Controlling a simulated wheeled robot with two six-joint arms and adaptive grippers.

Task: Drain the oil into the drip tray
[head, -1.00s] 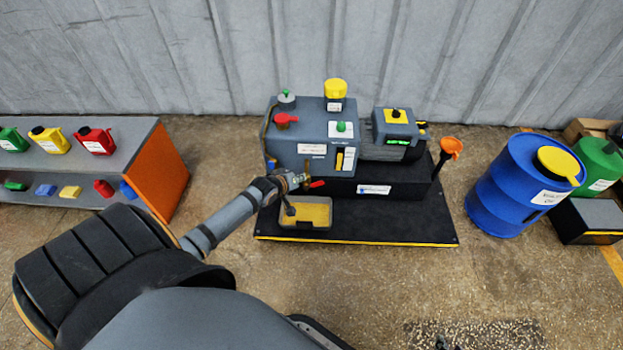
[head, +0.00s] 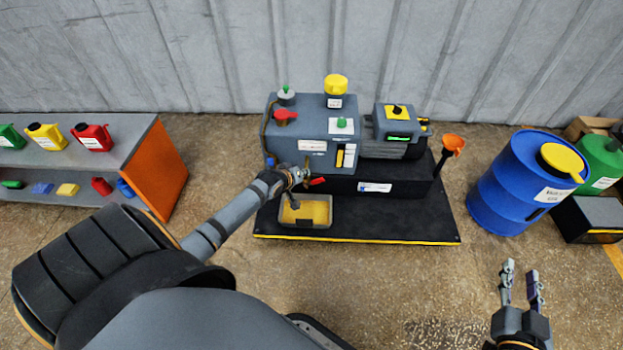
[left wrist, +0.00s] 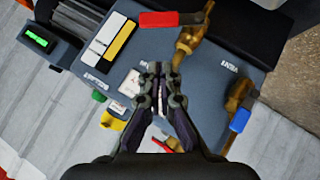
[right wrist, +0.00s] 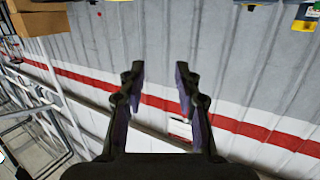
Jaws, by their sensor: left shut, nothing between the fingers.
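The grey vacuum pump (head: 310,130) stands on a black base plate with the drip tray (head: 305,226) in front of it. The tray's inside looks yellow; whether it holds oil I cannot tell. A red lever (head: 317,181) sits on a brass valve low on the pump's front; in the left wrist view the red lever (left wrist: 172,18) sticks out sideways from the brass pipe (left wrist: 190,40). My left gripper (head: 300,178) is shut and empty beside this valve, above the tray; its fingertips (left wrist: 158,70) show apart from the lever. My right gripper (head: 521,275) is open and empty over the floor.
A second brass valve with a blue handle (left wrist: 240,119) is close to the left gripper. A shelf with small cans (head: 93,138) is at left. Floor in front is clear.

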